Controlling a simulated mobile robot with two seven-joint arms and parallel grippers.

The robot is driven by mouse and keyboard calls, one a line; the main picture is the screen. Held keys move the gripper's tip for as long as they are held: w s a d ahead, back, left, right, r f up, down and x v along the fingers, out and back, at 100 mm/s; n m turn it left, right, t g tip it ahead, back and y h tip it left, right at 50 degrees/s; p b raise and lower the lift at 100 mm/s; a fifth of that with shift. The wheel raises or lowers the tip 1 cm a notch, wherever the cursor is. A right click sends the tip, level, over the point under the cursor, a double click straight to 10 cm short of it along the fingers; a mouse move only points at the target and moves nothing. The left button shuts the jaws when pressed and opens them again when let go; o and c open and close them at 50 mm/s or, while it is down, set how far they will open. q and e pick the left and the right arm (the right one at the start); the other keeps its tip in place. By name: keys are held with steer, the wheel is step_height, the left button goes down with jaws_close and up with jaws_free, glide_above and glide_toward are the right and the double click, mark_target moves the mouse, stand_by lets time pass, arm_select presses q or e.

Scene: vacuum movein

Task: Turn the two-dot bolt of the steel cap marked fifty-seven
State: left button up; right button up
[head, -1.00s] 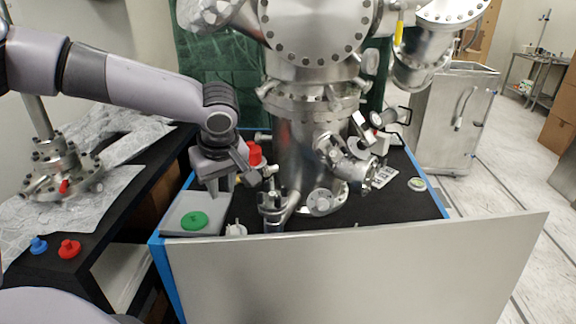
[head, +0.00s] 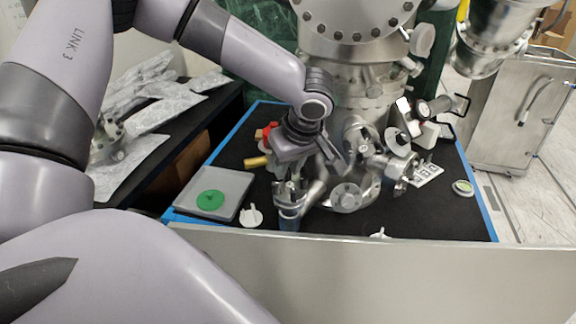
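Several steel caps and fittings stand around the foot of the steel chamber; no number or dot mark is legible, so I cannot tell which cap is fifty-seven or which bolt has two dots. A small upright steel fitting (head: 289,200) is at the front of the black table top. A round steel flange (head: 347,196) is to its right. My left gripper (head: 311,170) points down just above and behind the upright fitting, fingers apart, with no object visibly held. Whether it touches the fitting is unclear. My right gripper is out of view.
The chamber (head: 358,75) stands close right of my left gripper. A grey tray with a green disc (head: 211,200), a white knob (head: 251,216) and a brass-coloured piece (head: 256,161) lie to the left. A pale panel (head: 420,270) fronts the table.

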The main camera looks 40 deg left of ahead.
arm_select(q)
steer(key=shift+w+a+f, duration=0.1)
steer(key=shift+a+f, duration=0.1)
steer(key=shift+f, duration=0.35)
jaws_close()
steer(key=shift+m, duration=0.3)
steer(key=shift+m+t+b, duration=0.5)
steer(key=shift+m+b, duration=0.15)
steer(key=shift+m, duration=0.25)
steer(key=shift+m+t+h, duration=0.3)
steer(key=shift+m+h, duration=0.1)
steer(key=shift+m, duration=0.5)
steer(key=m, duration=0.3)
steer(key=shift+a+r+t+h, duration=0.1)
steer(key=shift+t+h, duration=0.3)
steer(key=shift+a+m+t+h+p, duration=0.1)
steer(key=shift+m+t+h+p, duration=0.45)
steer(key=shift+m, duration=1.25)
